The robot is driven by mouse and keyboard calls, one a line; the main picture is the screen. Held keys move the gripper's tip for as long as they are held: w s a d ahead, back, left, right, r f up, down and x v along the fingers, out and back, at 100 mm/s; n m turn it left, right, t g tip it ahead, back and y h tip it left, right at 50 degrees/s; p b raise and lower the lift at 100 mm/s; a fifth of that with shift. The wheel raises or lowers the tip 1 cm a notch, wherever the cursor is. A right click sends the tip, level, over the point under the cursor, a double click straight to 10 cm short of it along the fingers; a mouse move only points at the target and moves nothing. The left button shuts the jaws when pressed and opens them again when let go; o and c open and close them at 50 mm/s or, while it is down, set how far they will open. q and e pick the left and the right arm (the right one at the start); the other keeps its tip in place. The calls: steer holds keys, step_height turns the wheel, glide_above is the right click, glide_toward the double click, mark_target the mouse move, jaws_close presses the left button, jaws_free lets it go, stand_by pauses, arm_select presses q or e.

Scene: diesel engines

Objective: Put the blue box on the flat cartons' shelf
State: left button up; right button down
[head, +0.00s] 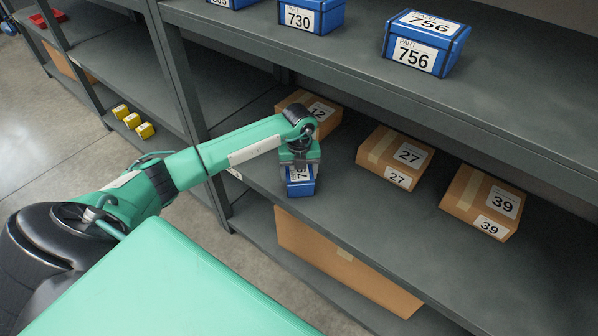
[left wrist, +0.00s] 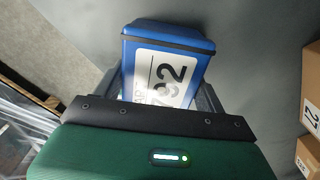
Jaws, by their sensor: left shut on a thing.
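My left gripper (head: 300,164) is shut on a small blue box (head: 300,188) with a white label. The flat cartons are carton 12 (head: 300,103), partly hidden behind my arm, carton 27 (head: 396,157) and carton 39 (head: 482,202). My right gripper is not in view.
The upper shelf (head: 350,45) holds blue boxes 730 (head: 311,15) and 756 (head: 425,44), plus another cut by the frame. A large carton (head: 340,262) lies on the lower shelf. Yellow boxes (head: 133,121) sit on the left rack. Bare shelf lies between the held box and carton 27.

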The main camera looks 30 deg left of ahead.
arm_select(q)
steer(key=o, duration=1.3)
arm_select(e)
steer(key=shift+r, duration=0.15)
arm_select(q)
steer(key=shift+r, duration=0.45)
step_height(320, 180, up, 11)
steer(key=shift+r, duration=0.15)
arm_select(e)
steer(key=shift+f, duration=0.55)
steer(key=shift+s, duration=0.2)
